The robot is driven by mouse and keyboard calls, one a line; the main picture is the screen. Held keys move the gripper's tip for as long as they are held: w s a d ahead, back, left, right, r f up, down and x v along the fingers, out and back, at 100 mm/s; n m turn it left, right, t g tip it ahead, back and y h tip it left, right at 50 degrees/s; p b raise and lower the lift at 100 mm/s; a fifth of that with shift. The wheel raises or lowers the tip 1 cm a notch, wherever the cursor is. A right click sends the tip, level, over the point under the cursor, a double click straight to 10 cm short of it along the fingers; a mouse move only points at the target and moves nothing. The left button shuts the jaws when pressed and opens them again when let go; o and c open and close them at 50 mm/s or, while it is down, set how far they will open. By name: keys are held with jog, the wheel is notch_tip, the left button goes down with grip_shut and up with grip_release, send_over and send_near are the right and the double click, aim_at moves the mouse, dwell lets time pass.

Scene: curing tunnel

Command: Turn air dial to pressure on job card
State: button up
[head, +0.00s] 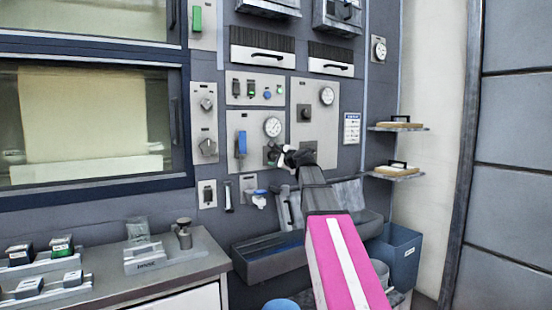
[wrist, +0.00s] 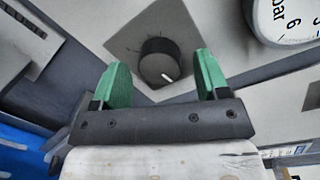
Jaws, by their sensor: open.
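In the wrist view a round black dial (wrist: 158,60) with a white pointer mark sits on a grey square plate, tilted in the picture. My gripper (wrist: 160,82) is open, its two green fingers on either side of the dial in the picture. I cannot tell whether they touch it. Part of a gauge (wrist: 288,18) marked "bar" shows at the upper right. In the head view my gripper (head: 273,155) is at the wall panel, below a white round gauge (head: 272,127). The job card (head: 352,128) hangs to the right; its text is too small to read.
A blue lever (head: 241,143) is left of my gripper, and a second gauge (head: 327,96) is above right. A grey trough (head: 268,262) and blue bin (head: 399,252) stand below the panel. A bench (head: 185,275) with small items is at lower left.

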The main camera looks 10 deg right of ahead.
jog(key=v, duration=1)
jog(key=shift+s, duration=0.35)
jog(key=shift+d, duration=0.1)
